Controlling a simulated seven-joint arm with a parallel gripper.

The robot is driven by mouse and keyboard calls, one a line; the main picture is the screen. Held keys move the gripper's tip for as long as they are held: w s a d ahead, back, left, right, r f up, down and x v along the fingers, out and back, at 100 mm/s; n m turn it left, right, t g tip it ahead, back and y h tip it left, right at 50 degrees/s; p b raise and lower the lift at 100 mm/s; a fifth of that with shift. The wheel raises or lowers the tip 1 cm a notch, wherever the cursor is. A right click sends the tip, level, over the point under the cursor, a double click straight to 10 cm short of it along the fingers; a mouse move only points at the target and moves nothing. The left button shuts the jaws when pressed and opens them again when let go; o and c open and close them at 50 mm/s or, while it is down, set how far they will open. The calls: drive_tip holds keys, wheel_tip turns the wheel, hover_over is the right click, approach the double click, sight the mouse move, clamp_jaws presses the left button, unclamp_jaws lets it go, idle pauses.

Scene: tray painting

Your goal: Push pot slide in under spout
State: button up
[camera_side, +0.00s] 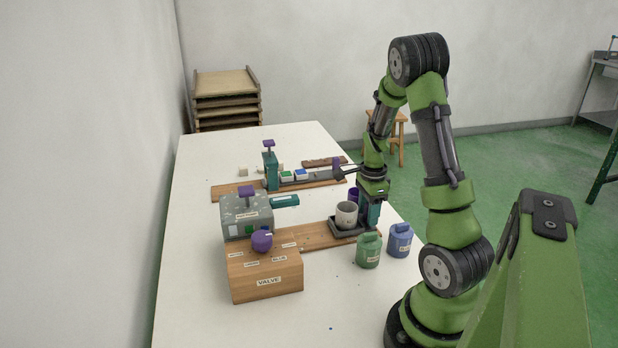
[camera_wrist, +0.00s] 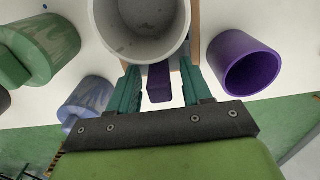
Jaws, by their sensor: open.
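The pale grey speckled pot (camera_side: 346,212) stands upright on the black slide (camera_side: 343,233), at the right end of a wooden board. It also shows at the top of the wrist view (camera_wrist: 140,28). The teal spout (camera_side: 285,201) sticks out of the grey speckled box (camera_side: 236,222), left of the pot and apart from it. My gripper (camera_side: 369,214) is low at the slide's right end, beside the pot. In the wrist view my gripper (camera_wrist: 160,78) is open, with its teal fingers either side of a purple block (camera_wrist: 159,84) by the pot. Whether they touch it is unclear.
A wooden valve box (camera_side: 264,278) with a purple knob stands front left. A green jar (camera_side: 368,251) and a blue jar (camera_side: 400,240) stand close to my gripper. A purple cup (camera_wrist: 245,63) is on its other side. The board (camera_side: 307,237) is clear between pot and spout.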

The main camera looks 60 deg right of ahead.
drive_tip(key=shift+f, duration=0.15)
drive_tip(key=shift+c, duration=0.3)
clamp_jaws()
drive_tip(key=w+a, duration=1)
drive_tip(key=shift+w+a, duration=0.2)
drive_tip(key=shift+w, duration=0.05)
drive_tip(key=shift+c, duration=0.4)
unclamp_jaws()
drive_tip(key=shift+o, duration=0.7)
drive_tip(key=shift+s, duration=0.1)
wheel_tip(320, 180, up, 17)
